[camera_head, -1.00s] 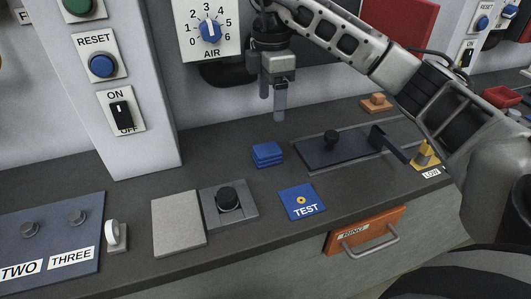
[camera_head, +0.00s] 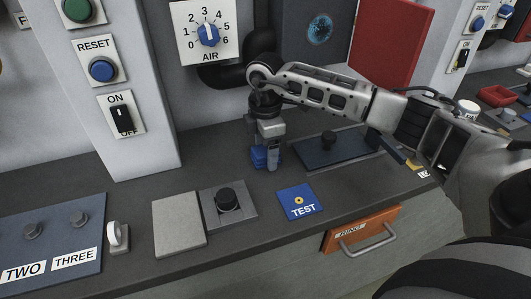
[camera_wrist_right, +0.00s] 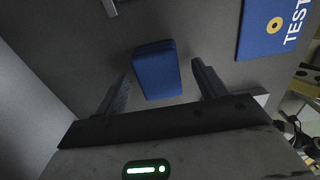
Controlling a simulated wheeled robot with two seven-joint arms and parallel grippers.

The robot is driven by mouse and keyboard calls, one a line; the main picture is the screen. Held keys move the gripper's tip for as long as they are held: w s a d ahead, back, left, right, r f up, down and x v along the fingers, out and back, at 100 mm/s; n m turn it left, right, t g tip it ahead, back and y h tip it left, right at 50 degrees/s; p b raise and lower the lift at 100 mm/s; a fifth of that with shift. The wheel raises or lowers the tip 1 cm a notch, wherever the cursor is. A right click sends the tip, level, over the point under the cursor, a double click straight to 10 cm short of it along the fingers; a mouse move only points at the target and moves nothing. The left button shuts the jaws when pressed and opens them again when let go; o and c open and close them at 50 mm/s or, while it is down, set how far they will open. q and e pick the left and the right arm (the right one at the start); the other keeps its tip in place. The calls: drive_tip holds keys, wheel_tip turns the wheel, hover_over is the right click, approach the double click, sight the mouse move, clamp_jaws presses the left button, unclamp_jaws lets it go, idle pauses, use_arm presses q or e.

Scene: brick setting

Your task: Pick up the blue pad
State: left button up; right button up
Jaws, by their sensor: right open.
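The blue pad (camera_head: 260,157) is a small thick blue block on the dark grey bench top, left of the dark blue plate. My right gripper (camera_head: 272,160) is lowered beside it and partly hides it in the head view. In the right wrist view the blue pad (camera_wrist_right: 156,70) lies between the two open fingers of my right gripper (camera_wrist_right: 160,88), with a gap on each side. Its near end reaches between the fingertips. Nothing is held. My left gripper does not show.
A flat blue TEST plate (camera_head: 300,202) lies in front of the pad. A grey plate with a black knob (camera_head: 228,200) is to its left. A dark blue plate (camera_head: 335,150) with a knob lies under my right arm. An orange RING drawer (camera_head: 362,229) is below the bench edge.

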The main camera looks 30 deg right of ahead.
drive_tip(key=c, duration=1.1)
